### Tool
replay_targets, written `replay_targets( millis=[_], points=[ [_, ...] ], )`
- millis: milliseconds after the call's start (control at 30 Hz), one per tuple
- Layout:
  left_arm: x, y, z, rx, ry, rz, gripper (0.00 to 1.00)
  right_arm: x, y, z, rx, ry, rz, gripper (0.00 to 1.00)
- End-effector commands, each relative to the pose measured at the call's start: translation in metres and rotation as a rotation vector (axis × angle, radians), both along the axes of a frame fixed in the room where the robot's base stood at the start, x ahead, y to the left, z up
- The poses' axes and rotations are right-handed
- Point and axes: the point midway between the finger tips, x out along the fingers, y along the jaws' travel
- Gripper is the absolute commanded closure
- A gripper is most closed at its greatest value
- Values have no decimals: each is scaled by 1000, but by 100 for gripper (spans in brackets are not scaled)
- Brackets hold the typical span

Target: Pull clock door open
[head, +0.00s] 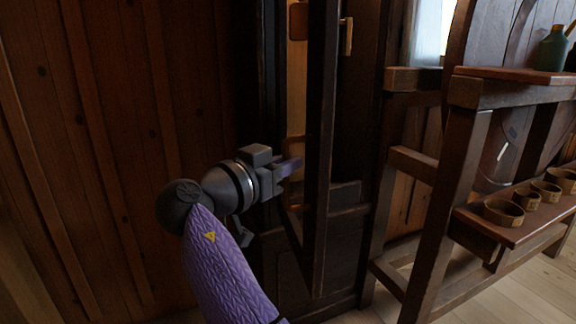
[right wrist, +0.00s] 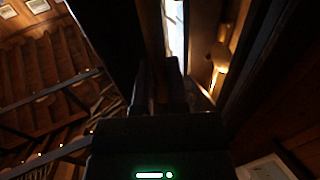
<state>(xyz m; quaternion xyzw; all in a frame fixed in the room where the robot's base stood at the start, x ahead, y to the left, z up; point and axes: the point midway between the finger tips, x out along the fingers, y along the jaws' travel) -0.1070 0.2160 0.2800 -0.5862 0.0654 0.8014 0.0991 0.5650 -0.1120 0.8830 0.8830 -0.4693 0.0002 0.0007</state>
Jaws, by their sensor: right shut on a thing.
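The clock door (head: 320,150) is a tall dark wooden panel, seen nearly edge-on, standing out from the dark clock case (head: 270,80). It is open. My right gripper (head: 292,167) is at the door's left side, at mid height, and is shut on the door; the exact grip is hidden. In the right wrist view my fingers (right wrist: 159,85) are close together in deep shade, beside a dark panel. A brass handle (head: 347,36) shows higher up, right of the door's edge. My left gripper is not in view.
A plank wall (head: 90,130) stands at the left. At the right is a wooden frame (head: 455,200) with a shelf (head: 520,222) of several small round cups (head: 503,211). A green bottle (head: 552,47) stands on the upper shelf. Some floor (head: 535,295) is clear at lower right.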

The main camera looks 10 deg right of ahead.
Motion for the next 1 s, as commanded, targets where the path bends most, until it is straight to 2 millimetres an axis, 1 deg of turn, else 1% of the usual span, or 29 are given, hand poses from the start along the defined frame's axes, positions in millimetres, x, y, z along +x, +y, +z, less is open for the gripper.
replay_targets(
  millis=[233, 267, 300, 367, 400, 633, 733, 867, 1000],
  points=[
    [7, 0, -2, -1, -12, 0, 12, 1, 0, 2, -2, -4, 6, 100],
    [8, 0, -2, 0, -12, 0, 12, 1, 0, 2, -2, -4, 6, 76],
    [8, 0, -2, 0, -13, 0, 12, 1, 0, 2, -3, -3, 6, 68],
    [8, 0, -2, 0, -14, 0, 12, 1, 0, 2, -2, -3, 5, 55],
    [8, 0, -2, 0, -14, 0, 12, 1, 0, 1, -2, -3, 5, 51],
    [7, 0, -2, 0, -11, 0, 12, 0, 0, 1, -1, -2, 4, 51],
    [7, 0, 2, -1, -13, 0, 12, -3, 5, 3, -2, -3, 4, 51],
    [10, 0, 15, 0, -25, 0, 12, -16, 24, 8, -4, -5, 6, 51],
    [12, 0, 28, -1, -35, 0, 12, -35, 52, 9, -5, -7, 6, 51]
  ],
)
